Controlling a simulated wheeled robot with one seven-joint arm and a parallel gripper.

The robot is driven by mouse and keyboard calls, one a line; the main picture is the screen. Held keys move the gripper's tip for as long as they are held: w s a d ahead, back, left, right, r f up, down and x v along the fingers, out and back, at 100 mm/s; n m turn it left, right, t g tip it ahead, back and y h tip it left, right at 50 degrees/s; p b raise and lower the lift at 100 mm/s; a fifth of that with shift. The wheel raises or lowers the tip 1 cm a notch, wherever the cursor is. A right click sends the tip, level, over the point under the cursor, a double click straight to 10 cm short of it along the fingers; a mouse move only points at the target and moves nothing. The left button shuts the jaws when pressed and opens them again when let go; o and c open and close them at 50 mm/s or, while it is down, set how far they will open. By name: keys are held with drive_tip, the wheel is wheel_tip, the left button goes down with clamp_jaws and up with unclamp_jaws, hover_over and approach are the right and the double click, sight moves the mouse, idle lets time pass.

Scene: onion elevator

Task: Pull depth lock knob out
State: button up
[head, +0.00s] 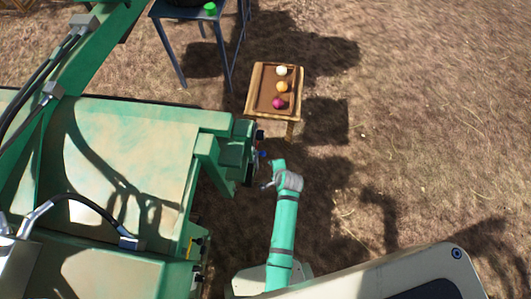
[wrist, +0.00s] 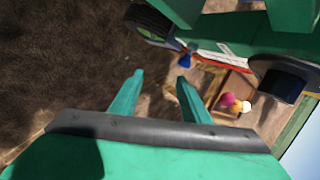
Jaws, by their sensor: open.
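A small blue knob (head: 263,154), which appears to be the depth lock knob, sticks out from the end of the green machine (head: 237,150). In the wrist view the blue knob (wrist: 185,61) sits just beyond the tip of the right finger, apart from it. My gripper (wrist: 160,80) is open, with nothing between its two green fingers. In the head view my arm reaches up from below, with the gripper (head: 270,174) close to the machine's end. The base of the knob is partly hidden by the machine.
A dark round part (wrist: 285,84) and a black wheel-like part (wrist: 150,23) flank the blue knob on the machine. A small wooden table (head: 262,92) holds white, orange and purple onions. A blue metal stand (head: 225,50) is behind. Open dry ground lies to the right.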

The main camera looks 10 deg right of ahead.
sight(264, 153)
drive_tip(key=w+d+r+m+g+y, duration=0.1)
drive_tip(key=w+d+r+m+y, duration=0.1)
drive_tip(key=w+m, duration=0.35)
drive_tip(key=shift+n, duration=0.95)
drive_tip(key=x, duration=0.3)
drive_tip(key=w+x, duration=0.1)
drive_tip(key=x, duration=0.7)
drive_tip(key=shift+w+a+r, duration=0.1)
drive_tip(key=shift+w+r, duration=0.1)
drive_tip(key=shift+r, duration=0.1)
